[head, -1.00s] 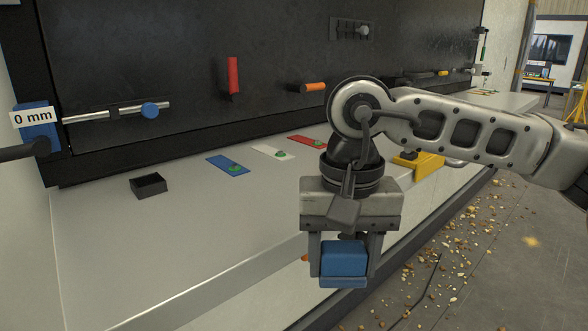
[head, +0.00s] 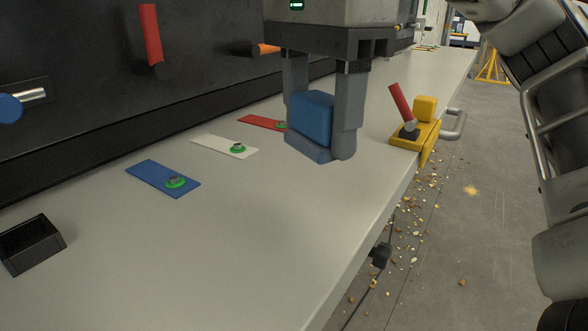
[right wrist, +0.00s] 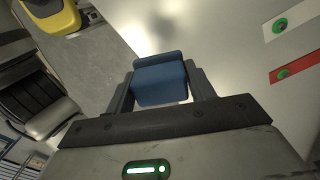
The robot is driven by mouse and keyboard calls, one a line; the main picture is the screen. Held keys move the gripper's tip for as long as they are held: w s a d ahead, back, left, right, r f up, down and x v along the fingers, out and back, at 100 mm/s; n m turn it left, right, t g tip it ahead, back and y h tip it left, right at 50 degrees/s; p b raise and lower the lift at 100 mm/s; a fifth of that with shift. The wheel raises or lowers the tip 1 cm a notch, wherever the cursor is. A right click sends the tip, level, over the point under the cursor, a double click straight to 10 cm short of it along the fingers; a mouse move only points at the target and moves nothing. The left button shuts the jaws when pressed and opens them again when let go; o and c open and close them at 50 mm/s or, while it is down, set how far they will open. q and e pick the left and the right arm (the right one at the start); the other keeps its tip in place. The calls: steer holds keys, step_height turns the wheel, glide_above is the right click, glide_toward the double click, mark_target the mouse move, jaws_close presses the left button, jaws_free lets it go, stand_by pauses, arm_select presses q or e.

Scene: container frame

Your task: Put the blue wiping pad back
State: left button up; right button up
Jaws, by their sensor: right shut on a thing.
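The blue wiping pad (head: 311,118) is a blue block with a wider flat base. My right gripper (head: 322,120) is shut on it and holds it upright, seemingly above the pale bench top (head: 250,230). The right wrist view (right wrist: 160,80) also shows the pad between the two fingers, over the bench's edge area. A blue strip (head: 160,178) with a green-ringed knob lies flat on the bench at left. A white strip (head: 218,143) and a red strip (head: 258,121) lie behind it. My left gripper is not in view.
An open black box (head: 30,242) sits at the bench's left. A yellow fixture (head: 415,135) with a red lever stands at the right edge. A dark panel rises behind, with red and orange handles. The bench front is clear. Crumbs litter the floor.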

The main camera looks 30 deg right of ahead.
glide_above(297, 195)
steer(key=s, duration=0.1)
steer(key=f, duration=0.5)
steer(key=shift+s+a+f, duration=0.15)
steer(key=shift+a, duration=0.1)
steer(key=shift+w+d+f, duration=0.15)
steer(key=shift+w+f, duration=0.25)
steer(key=shift+f, duration=0.05)
steer(key=f, duration=0.3)
steer(key=shift+w+d+f, duration=0.1)
steer(key=shift+w+f, duration=0.1)
steer(key=shift+w, duration=0.1)
steer(key=shift+f, duration=0.2)
steer(key=shift+f, duration=0.2)
steer(key=o, duration=1)
steer(key=shift+c, duration=0.2)
steer(key=shift+r, duration=0.1)
